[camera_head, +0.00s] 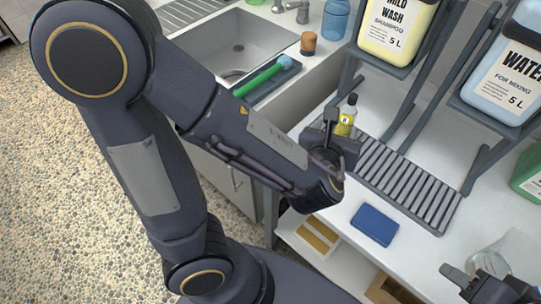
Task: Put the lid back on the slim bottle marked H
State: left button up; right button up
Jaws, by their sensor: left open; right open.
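A slim bottle (346,116) with yellow contents and a dark top stands near the back edge of the grey slatted rack. Its small label is too small to read with certainty. I cannot tell whether the dark top is a cap or a bare neck, and I make out no separate lid. My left gripper (334,142) is open in front of the bottle and hides its lower part; I cannot tell whether they touch. My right gripper (476,286) is open at the lower right, close to a clear glass vessel (490,260).
The slatted rack (410,186) runs along the white counter. A blue cloth (374,224) lies in front of it. Large shampoo (396,28) and water (505,80) containers sit on raised stands behind. A sink (240,45), green brush (260,77) and amber jar (308,43) are at the back left.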

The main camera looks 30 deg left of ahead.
pick_arm(q)
jog(key=s+a+n+g+y, duration=0.1)
jog(key=a+n, duration=0.2)
jog(key=s+a+f+n+g+y, duration=0.1)
jog(key=a+n, duration=0.1)
jog(key=a, duration=0.1)
jog(key=s+a+n+g+y, duration=0.1)
jog(key=a+n, duration=0.2)
jog(key=a, duration=0.1)
jog(key=shift+s+f+n+g, duration=0.15)
jog(key=shift+s+n+g, duration=0.15)
jog(key=shift+g, duration=0.1)
jog(key=s+a+f+n+g, duration=0.2)
jog(key=s+a+n+g, duration=0.25)
jog(key=s+n, duration=0.4)
jog(key=s+d+r+n+h, duration=0.1)
jog(key=n+h, duration=0.3)
jog(key=n, duration=0.5)
jog(key=s+d+r+n+h, duration=0.2)
jog(key=s+d+n+h, duration=0.1)
jog(key=n, duration=0.6)
jog(key=shift+s+d+t+h, duration=0.25)
jog(key=shift+s+t+h, duration=0.3)
jog(key=shift+h, duration=0.35)
jog(key=shift+n, duration=0.25)
notch_tip(320, 180, up, 8)
jog(key=p, duration=0.7)
jog(key=shift+f+p, duration=0.15)
jog(key=shift+p, duration=0.25)
